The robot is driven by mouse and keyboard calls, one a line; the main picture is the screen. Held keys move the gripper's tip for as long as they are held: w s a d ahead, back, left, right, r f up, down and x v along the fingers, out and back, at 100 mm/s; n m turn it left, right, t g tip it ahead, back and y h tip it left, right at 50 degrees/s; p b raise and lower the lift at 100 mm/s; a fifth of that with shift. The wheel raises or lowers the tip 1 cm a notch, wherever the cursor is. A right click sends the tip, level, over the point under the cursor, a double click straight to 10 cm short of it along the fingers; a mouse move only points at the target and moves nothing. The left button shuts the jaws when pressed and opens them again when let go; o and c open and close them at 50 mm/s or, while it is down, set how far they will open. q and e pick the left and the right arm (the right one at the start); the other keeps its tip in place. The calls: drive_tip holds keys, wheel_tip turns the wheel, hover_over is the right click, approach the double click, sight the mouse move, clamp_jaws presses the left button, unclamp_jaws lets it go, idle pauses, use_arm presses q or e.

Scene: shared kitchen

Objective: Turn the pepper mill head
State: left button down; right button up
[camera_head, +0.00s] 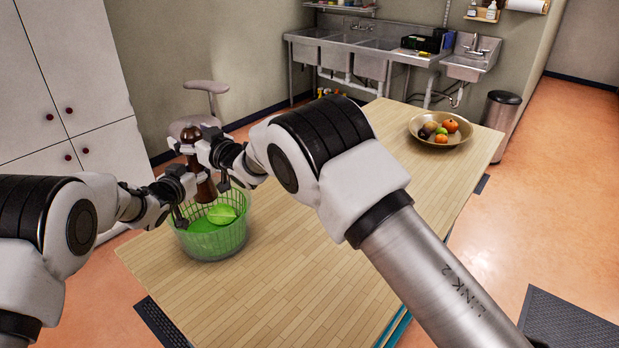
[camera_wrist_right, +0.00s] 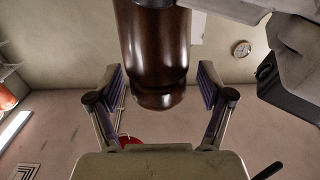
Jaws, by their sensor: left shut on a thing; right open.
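My left gripper (camera_head: 190,196) is shut on the lower part of the mill; the contact is hard to see. My right gripper (camera_head: 195,148) is higher, at the mill's head. In the right wrist view, the right gripper (camera_wrist_right: 158,85) is open, with one finger on each side of the glossy brown mill (camera_wrist_right: 155,50) and a gap at both sides.
A fruit bowl (camera_head: 424,138) is at the table's far right. The wooden table (camera_head: 320,250) is bare between them. A stool (camera_head: 206,87) stands behind the mill.

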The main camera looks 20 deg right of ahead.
drive_tip(key=a+v, duration=0.1)
drive_tip(key=v, duration=1.1)
drive_tip(key=shift+m+h, duration=0.3)
drive_tip(key=shift+h, duration=0.1)
drive_tip(key=x, duration=0.7)
drive_tip(key=r+x, duration=0.1)
drive_tip(key=x, duration=0.3)
drive_tip(key=shift+w+d, duration=0.15)
drive_tip(key=shift+d, duration=0.1)
drive_tip(key=shift+w+n+y, duration=0.1)
drive_tip(key=shift+n+y, duration=0.3)
drive_tip(key=shift+y, duration=0.1)
drive_tip(key=shift+n+g+y, duration=0.8)
drive_tip(key=shift+y, duration=0.3)
drive_tip(key=shift+d+n+g+y, duration=0.15)
drive_tip(key=shift+n+g+y, duration=0.95)
drive_tip(key=shift+g+y, duration=0.1)
drive_tip(key=v, duration=1.2)
drive_tip(key=d+f+m+h, duration=0.3)
drive_tip(key=d+f+h, duration=0.6)
drive_tip(key=d+f, duration=0.4)
drive_tip(key=d, duration=0.4)
drive_tip(key=shift+f+m+g+h, duration=0.3)
drive_tip(key=shift+f+h, duration=0.05)
drive_tip(key=shift+h, duration=0.05)
